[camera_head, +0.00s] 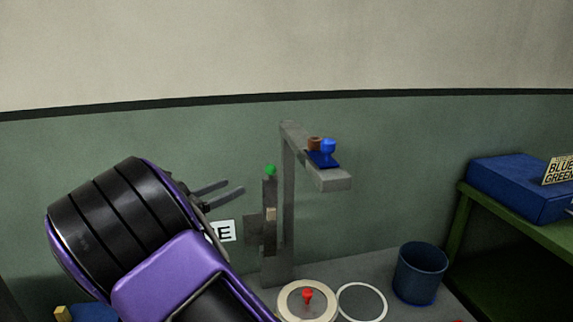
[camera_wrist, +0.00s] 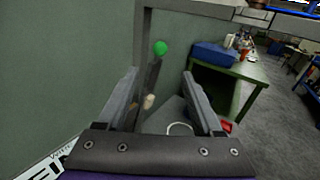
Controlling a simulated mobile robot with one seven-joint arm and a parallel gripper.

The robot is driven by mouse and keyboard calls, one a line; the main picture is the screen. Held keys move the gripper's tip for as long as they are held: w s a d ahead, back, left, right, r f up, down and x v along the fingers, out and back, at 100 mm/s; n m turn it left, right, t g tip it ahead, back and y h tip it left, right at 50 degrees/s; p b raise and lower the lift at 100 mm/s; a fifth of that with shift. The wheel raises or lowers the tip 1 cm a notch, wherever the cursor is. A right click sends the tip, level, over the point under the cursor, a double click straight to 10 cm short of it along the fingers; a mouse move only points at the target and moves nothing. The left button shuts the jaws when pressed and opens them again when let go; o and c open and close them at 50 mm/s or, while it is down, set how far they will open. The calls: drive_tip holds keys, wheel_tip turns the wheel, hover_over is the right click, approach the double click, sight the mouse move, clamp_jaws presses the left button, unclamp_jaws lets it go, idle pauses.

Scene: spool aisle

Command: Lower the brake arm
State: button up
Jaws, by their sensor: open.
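The brake arm (camera_head: 269,190) appears to be the grey upright lever with a green knob (camera_head: 271,170) on its top end. It stands raised beside a grey post. My gripper (camera_head: 236,187) is open and empty, just left of the lever in the head view, with its fingers pointing towards it. In the wrist view, the green knob (camera_wrist: 160,48) shows beyond the gap between my fingertips (camera_wrist: 160,75), and the lever runs down behind that gap. Nothing is between the fingers as far as I can see. The lever's lower end is partly hidden by a small block in the head view.
A grey post with an overhanging arm (camera_head: 335,181) carries a blue piece and a brown piece. Below are a cream disc (camera_head: 292,306) with a red knob, a white ring (camera_head: 379,290) and a blue bin (camera_head: 420,273). A green table (camera_head: 520,225) stands right.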

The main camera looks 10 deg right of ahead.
drive_tip(key=b+x, duration=0.1)
drive_tip(key=x, duration=1.6)
drive_tip(key=shift+w+d, duration=0.15)
drive_tip(key=shift+d, duration=0.05)
drive_tip(key=shift+r, duration=0.1)
clamp_jaws()
idle(0.7)
